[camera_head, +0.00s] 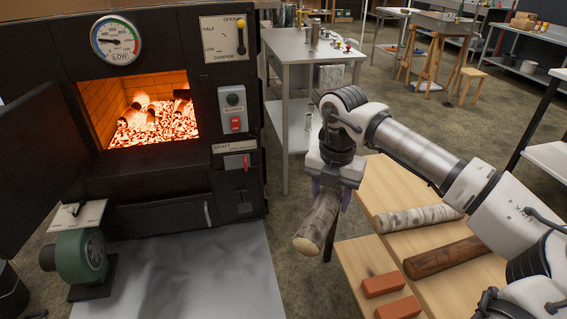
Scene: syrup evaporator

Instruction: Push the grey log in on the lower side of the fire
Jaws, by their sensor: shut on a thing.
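The grey log (316,226) hangs in my gripper (328,196), which is shut around it. The log is tilted, its pale cut end facing down and toward the camera. My gripper holds it in the air left of the wooden table, right of the firebox and apart from it. The fire (155,122) burns behind the open firebox mouth at left, with glowing coals and several dark burning logs inside. The coal bed's depth and its far side are partly hidden by the frame of the opening.
The black firebox door (35,165) stands open at left. A green blower (82,255) is below it. A white table (290,48) stands behind.

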